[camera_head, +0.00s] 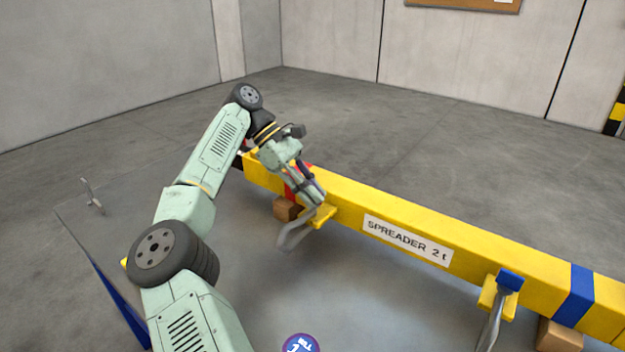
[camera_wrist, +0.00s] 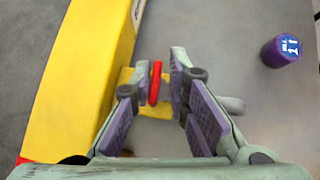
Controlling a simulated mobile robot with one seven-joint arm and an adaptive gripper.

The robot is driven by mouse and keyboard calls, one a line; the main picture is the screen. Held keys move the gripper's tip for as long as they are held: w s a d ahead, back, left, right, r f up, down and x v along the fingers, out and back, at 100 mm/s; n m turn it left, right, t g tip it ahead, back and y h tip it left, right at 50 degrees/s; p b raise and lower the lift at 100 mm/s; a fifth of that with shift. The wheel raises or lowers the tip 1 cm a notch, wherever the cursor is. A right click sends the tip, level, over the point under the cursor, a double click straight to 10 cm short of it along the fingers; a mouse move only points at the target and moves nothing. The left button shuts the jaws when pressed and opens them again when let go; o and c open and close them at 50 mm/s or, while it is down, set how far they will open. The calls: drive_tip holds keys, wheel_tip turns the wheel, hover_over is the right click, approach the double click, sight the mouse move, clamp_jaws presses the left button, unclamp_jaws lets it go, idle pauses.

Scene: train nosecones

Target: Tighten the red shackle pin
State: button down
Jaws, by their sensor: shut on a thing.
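The red shackle pin (camera_wrist: 155,85) shows in the wrist view as a narrow red bar. It stands between the fingers of my gripper (camera_wrist: 161,66), over a yellow lug (camera_wrist: 153,109) on the beam's side. My gripper is shut on the pin. In the head view my gripper (camera_head: 314,194) reaches down to the lug (camera_head: 323,217), hiding the pin. The grey shackle (camera_head: 292,236) hangs below the lug. The yellow spreader beam (camera_head: 345,197) runs from upper left to lower right.
A second shackle (camera_head: 490,332) with a blue pin (camera_head: 510,280) hangs at the right. Wooden blocks (camera_head: 286,209) (camera_head: 558,335) sit under the beam. A purple can (camera_head: 299,344) stands on the grey table, also in the wrist view (camera_wrist: 281,51). A small metal piece (camera_head: 92,196) is far left.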

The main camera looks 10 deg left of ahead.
drive_tip(key=shift+w+d+r+m+g+p, duration=0.15)
drive_tip(key=shift+m+g+p, duration=0.15)
drive_tip(key=shift+m, duration=0.2)
drive_tip(key=shift+w+r+m+g+p, duration=0.1)
drive_tip(key=shift+m+g+p, duration=0.05)
drive_tip(key=shift+m+g, duration=0.3)
drive_tip(key=shift+f, duration=0.2)
drive_tip(key=shift+s+d+f+y, duration=0.1)
drive_tip(key=shift+y, duration=0.2)
drive_tip(key=c, duration=1.8)
unclamp_jaws()
drive_tip(key=shift+f, duration=0.1)
drive_tip(key=shift+o, duration=0.2)
